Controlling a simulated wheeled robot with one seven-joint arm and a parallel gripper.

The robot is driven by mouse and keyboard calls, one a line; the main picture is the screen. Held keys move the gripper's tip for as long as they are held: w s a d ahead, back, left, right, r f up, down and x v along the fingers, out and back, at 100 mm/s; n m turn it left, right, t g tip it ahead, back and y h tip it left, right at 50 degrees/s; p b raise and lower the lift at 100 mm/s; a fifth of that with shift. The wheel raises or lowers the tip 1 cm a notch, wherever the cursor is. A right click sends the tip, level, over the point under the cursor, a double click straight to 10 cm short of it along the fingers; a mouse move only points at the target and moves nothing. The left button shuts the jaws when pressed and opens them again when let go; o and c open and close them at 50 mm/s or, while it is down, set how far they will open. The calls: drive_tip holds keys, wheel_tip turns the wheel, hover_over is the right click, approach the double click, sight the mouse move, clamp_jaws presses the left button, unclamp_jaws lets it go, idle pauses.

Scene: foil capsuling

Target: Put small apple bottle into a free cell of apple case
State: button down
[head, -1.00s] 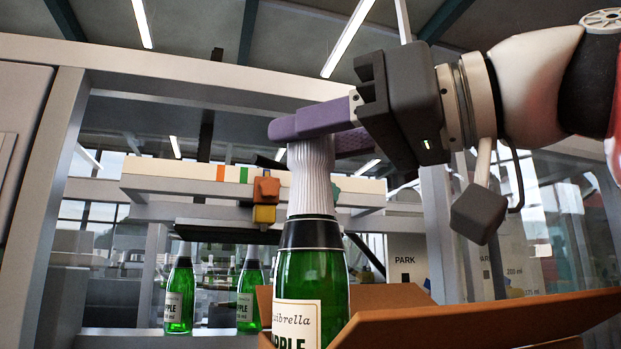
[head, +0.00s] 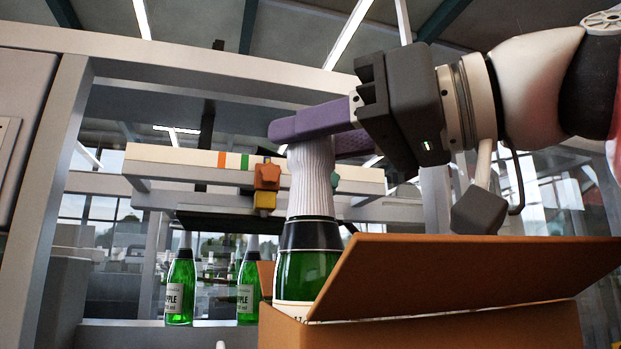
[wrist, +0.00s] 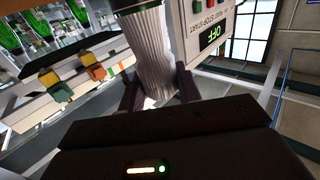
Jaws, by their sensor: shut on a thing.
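My gripper (head: 322,133) is shut on the white ribbed neck of a green bottle (head: 305,274) and holds it upright in the head view. The bottle's lower part is hidden behind the wall of an open cardboard case (head: 440,336). A raised flap of the case stands to the right of the bottle. The inside and its cells cannot be seen. In the wrist view the white ribbed neck (wrist: 154,50) lies between the two purple fingers (wrist: 158,93).
Two green bottles labelled APPLE (head: 180,287) (head: 248,283) stand on a ledge at the left behind the case. A pale beam with coloured blocks (head: 266,176) crosses behind the held bottle. A grey frame post (head: 60,200) stands at the left.

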drive_tip(key=shift+f+b, duration=1.2)
drive_tip(key=shift+f, duration=0.15)
drive_tip(key=shift+r, duration=0.15)
drive_tip(key=shift+r+p, duration=5.25)
drive_tip(key=shift+p, duration=0.2)
